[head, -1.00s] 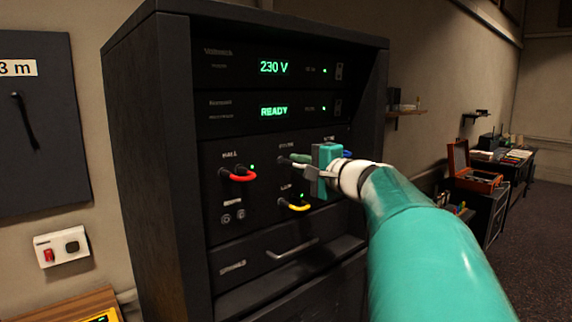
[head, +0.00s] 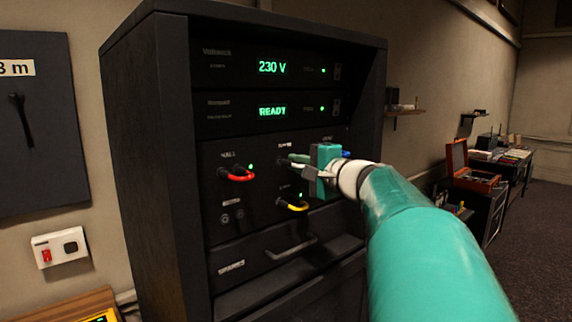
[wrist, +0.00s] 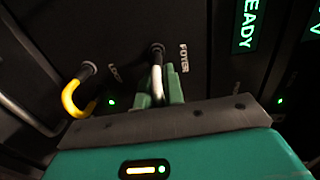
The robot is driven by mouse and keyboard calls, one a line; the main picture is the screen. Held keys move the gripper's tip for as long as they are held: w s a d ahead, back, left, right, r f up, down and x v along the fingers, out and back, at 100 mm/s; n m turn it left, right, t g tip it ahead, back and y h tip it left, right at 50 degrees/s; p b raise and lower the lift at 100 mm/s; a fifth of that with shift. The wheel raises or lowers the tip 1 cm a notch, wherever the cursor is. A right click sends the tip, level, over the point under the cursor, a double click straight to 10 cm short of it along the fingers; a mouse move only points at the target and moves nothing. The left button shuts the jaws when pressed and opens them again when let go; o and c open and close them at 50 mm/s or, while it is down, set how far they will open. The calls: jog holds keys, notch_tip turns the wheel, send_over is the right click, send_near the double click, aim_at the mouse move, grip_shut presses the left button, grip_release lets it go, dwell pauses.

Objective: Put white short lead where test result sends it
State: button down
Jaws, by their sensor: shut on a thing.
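The white short lead (wrist: 157,82) shows in the wrist view, its dark plug end at the rack socket labelled FOYER. My gripper (wrist: 158,92) is shut on the lead, with its green fingers on both sides of it. In the head view my gripper (head: 298,162) is close to the front of the black rack (head: 222,285), and the lead is mostly hidden there. I cannot tell how deep the plug sits. The rack's upper displays read 230 V (head: 272,68) and READY (head: 272,112).
A red lead (head: 237,177) is at the HALL socket, left of my gripper. A yellow lead (head: 294,207) is just below it, and a blue lead (head: 346,154) is to its right. A drawer handle (head: 291,248) is lower down. A dark board (head: 35,120) hangs on the left wall.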

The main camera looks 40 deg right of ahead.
jog(key=shift+w, duration=0.6)
dwell(0.7)
jog(key=c, duration=1.4)
grip_release()
jog(key=shift+c, duration=0.2)
jog(key=shift+s, duration=0.1)
jog(key=s, duration=1.3)
jog(key=shift+s+d, duration=0.15)
jog(key=shift+s, duration=0.15)
